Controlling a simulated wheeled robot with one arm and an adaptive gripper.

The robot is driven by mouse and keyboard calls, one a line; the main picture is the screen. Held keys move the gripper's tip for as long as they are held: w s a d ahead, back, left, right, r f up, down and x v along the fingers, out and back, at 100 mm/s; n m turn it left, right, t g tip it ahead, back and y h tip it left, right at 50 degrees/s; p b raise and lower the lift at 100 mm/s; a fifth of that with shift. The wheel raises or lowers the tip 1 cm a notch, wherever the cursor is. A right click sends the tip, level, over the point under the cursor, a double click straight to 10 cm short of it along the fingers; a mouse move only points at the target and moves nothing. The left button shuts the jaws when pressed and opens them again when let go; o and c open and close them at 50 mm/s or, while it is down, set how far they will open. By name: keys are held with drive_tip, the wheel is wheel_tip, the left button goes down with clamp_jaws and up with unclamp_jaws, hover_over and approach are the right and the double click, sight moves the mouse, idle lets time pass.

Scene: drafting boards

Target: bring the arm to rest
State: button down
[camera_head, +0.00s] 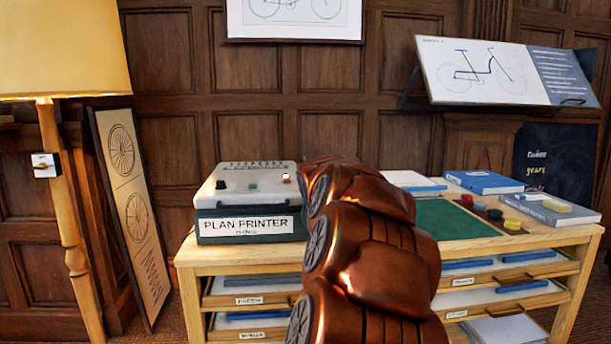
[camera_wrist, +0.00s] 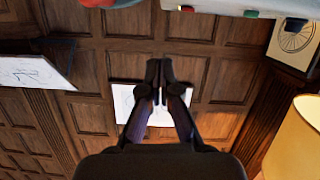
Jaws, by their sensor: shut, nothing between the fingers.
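My copper-coloured arm rises from the bottom of the head view and reaches forward over the wooden cabinet (camera_head: 560,240), toward the plan printer (camera_head: 250,202). My gripper (camera_wrist: 159,92) shows in the wrist view with its two dark fingers together and nothing between them. It is hidden behind my arm in the head view. The wrist view looks toward the panelled wall, upside down, with a framed drawing (camera_wrist: 123,97) behind the fingers. The gripper appears apart from everything around it.
Books (camera_head: 484,182), a green mat (camera_head: 452,219) and small coloured pieces (camera_head: 513,225) lie on the cabinet right of my arm. A floor lamp (camera_head: 62,50) and a leaning framed board (camera_head: 130,200) stand left. A tilted drafting board (camera_head: 500,73) is at back right.

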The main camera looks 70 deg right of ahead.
drive_tip(key=shift+s+a, duration=0.1)
drive_tip(key=shift+a, duration=0.05)
drive_tip(key=shift+r, duration=0.1)
drive_tip(key=w+a+n+y+p, duration=0.3)
drive_tip(key=w+a+y+p, duration=0.35)
drive_tip(key=w+a, duration=0.65)
drive_tip(key=a+f+n+g+y+p, duration=0.1)
drive_tip(key=a+f+n+y+p, duration=0.2)
drive_tip(key=a+p, duration=1.25)
drive_tip(key=s+a+n+g+y, duration=0.15)
drive_tip(key=s+a, duration=0.25)
drive_tip(key=a, duration=0.7)
drive_tip(key=s+a+n+g+y, duration=0.1)
drive_tip(key=s+a+g, duration=0.25)
drive_tip(key=a, duration=0.75)
drive_tip(key=s+a+r+n+g+p, duration=0.1)
drive_tip(key=s+a+p, duration=0.3)
drive_tip(key=s, duration=0.4)
drive_tip(key=s+a+r+n+g+y+p, duration=0.1)
drive_tip(key=s+a+g+p, duration=0.1)
drive_tip(key=s+a, duration=0.4)
drive_tip(key=shift+s+g+p, duration=0.3)
drive_tip(key=shift+s+p, duration=0.6)
drive_tip(key=shift+s, duration=0.15)
